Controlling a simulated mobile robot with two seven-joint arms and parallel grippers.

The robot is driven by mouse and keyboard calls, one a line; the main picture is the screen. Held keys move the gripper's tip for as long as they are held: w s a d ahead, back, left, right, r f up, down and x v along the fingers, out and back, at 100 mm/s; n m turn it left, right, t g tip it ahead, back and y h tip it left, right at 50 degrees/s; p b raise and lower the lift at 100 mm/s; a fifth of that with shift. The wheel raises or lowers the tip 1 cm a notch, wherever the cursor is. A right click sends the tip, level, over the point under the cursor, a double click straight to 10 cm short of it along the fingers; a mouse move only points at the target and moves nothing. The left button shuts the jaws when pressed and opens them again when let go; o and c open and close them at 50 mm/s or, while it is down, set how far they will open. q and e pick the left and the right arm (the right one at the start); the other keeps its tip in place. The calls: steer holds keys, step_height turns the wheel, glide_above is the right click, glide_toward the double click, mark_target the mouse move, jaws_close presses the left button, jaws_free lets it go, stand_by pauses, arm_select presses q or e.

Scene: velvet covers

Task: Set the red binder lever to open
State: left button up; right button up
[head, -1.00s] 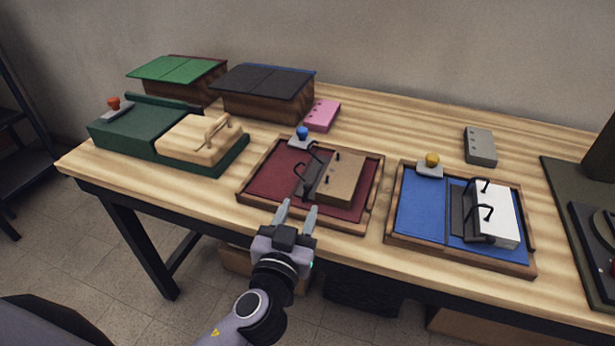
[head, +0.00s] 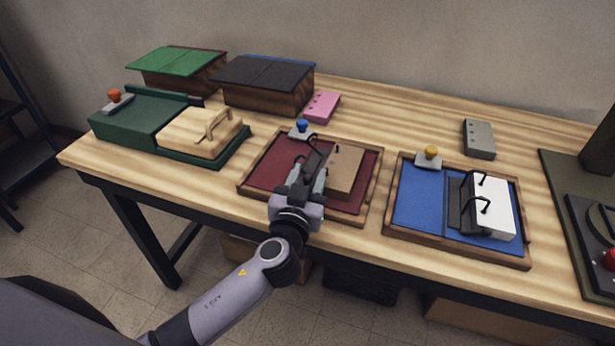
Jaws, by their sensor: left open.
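The red binder (head: 264,180) lies open in a wooden-framed tray at the middle of the table. A brown block (head: 345,168) sits on its right half. A black ring (head: 312,136) shows at the block's left edge; another is hidden behind my gripper. A blue knob (head: 302,125) on a grey base stands at the tray's far edge. My left gripper (head: 309,168) is open over the binder's middle, fingers pointing away from me at the ring area. I cannot tell whether they touch it. My right gripper is not in view.
A blue binder (head: 420,199) with a yellow knob (head: 431,151) lies to the right. A green box (head: 136,121) with a red-orange knob (head: 114,95) stands left. Pink (head: 322,105) and grey (head: 479,139) punched blocks lie behind. The table's front edge is clear.

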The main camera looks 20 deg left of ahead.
arm_select(q)
jaws_close()
steer(key=shift+a+f+b, duration=0.1)
steer(key=shift+f+b, duration=0.05)
steer(key=shift+b, duration=0.35)
steer(key=shift+a+n+b, duration=0.1)
steer(key=shift+n+b, duration=0.25)
steer(key=shift+n, duration=0.15)
steer(key=shift+r, duration=0.2)
jaws_free()
